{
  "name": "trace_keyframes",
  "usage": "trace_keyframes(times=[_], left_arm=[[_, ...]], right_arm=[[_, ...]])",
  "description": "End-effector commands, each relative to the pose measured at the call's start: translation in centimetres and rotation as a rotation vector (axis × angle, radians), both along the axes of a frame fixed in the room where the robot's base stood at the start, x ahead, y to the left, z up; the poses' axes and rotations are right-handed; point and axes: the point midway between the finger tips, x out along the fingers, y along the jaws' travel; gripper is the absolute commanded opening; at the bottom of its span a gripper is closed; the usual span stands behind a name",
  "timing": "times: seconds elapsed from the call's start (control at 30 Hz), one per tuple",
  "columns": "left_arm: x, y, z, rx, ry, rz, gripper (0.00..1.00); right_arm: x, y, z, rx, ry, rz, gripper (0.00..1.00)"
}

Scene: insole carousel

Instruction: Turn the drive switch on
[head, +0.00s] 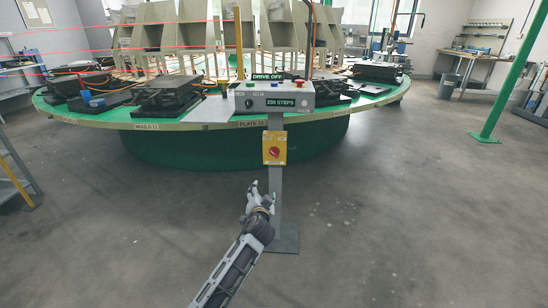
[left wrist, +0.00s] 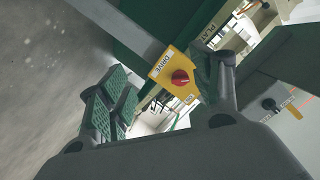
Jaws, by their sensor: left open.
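The drive switch is a red rotary knob (head: 274,152) on a yellow plate (head: 274,140), mounted on a grey post below the control box. In the left wrist view the red knob (left wrist: 180,78) shows between the fingers, on the yellow plate (left wrist: 163,68) marked DRIVE. The knob's exact setting is too small to tell. My left gripper (head: 259,191) is open and empty, below and slightly left of the plate in the head view, apart from the knob. Its spread fingers (left wrist: 174,75) show in the left wrist view. My right gripper is not in view.
The control box (head: 274,97) tops the post, with a DRIVE OFF sign (head: 276,77) above it. The large green carousel (head: 330,121) with black moulds stands behind. A green pillar (head: 508,85) is at right. The grey floor (head: 400,220) in front is clear.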

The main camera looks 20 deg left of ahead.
Motion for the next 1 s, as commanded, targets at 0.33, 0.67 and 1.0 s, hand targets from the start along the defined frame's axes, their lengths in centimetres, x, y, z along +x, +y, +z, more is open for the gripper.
trace_keyframes(times=[0.33,0.67,1.0], left_arm=[[6.0,-1.5,5.4,0.157,-0.155,-0.086,0.64],[6.6,-1.8,6.0,0.176,-0.172,-0.099,0.64],[6.6,-1.8,6.0,0.175,-0.171,-0.098,0.64]], right_arm=[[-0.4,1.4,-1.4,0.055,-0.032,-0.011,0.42],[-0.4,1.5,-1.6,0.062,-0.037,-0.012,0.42],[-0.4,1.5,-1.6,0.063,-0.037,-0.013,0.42]])
